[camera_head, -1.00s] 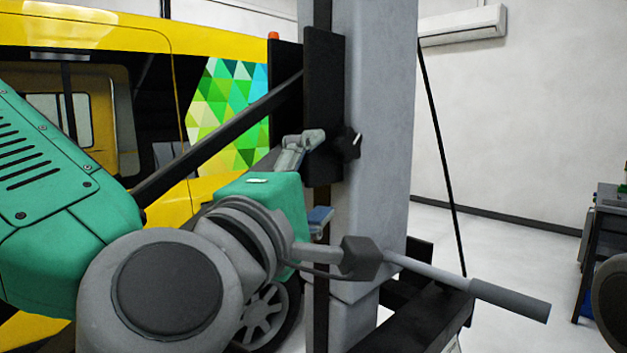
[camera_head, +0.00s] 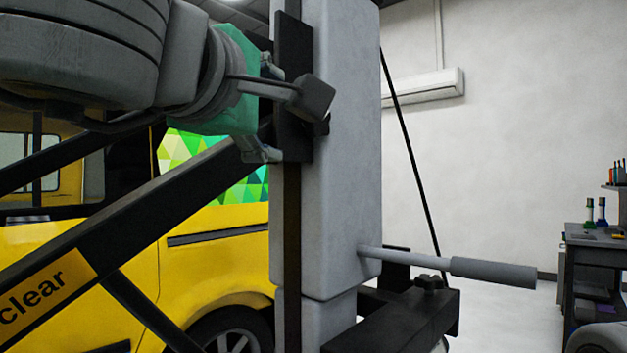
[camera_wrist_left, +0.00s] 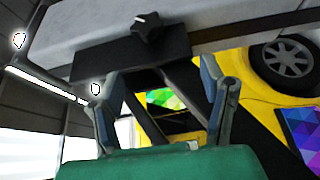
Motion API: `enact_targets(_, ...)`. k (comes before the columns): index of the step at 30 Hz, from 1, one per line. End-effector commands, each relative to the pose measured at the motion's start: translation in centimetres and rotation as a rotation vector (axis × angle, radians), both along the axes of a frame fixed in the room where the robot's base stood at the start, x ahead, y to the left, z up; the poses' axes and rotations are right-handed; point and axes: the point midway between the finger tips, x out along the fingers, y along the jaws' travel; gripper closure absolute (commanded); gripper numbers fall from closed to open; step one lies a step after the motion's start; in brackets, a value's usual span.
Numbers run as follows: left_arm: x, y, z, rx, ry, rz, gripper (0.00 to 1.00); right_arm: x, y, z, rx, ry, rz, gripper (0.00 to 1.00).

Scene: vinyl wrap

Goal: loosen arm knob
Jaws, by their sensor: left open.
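A black star-shaped knob (camera_wrist_left: 148,27) with a pale mark sits on a black plate in the left wrist view. In the head view only a dark bit of this knob (camera_head: 323,127) shows; my wrist camera box covers the rest. The black plate (camera_head: 293,45) is on the side of a grey column. My left gripper (camera_head: 274,112) comes in from the left, with its fingers spread close to the plate. In the left wrist view the open gripper (camera_wrist_left: 162,85) has nothing between its fingertips, and the knob lies beyond them, above centre. My right gripper is not seen.
The grey column (camera_head: 345,150) stands upright. A black diagonal beam (camera_head: 150,215) marked "clear" crosses in front of a yellow van (camera_head: 215,280). A grey-handled bar (camera_head: 490,271) sticks out right. Another dark knob (camera_head: 428,284) sits on a low black arm. A workbench (camera_head: 590,245) stands far right.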

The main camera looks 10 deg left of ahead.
Motion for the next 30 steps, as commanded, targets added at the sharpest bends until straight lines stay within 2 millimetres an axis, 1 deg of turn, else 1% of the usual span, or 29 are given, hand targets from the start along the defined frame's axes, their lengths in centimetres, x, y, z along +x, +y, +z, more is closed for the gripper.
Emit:
enact_targets(1,-0.7,0.0,-0.2,-0.01,-0.001,-0.016,0.35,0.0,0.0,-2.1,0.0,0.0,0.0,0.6)
enact_targets(3,-1.4,-0.1,0.4,-0.012,0.006,-0.04,0.35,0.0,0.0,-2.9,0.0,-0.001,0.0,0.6)
enact_targets(7,-2.1,-0.3,1.2,-0.015,0.011,-0.067,0.35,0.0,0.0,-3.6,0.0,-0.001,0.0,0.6)
enact_targets(11,-1.5,-0.6,1.5,-0.016,0.013,-0.073,0.35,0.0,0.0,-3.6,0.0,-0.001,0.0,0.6)
enact_targets(14,-0.2,-0.9,1.4,-0.013,0.014,-0.071,0.35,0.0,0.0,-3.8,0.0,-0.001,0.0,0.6)
enact_targets(24,6.8,-2.6,1.1,-0.015,0.015,-0.071,0.35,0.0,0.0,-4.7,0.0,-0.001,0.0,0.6)
enact_targets(27,8.5,-3.0,1.1,-0.015,0.014,-0.071,0.35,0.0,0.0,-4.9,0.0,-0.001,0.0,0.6)
enact_targets(30,9.8,-3.3,1.2,-0.015,0.013,-0.071,0.35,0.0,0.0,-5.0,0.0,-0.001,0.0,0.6)
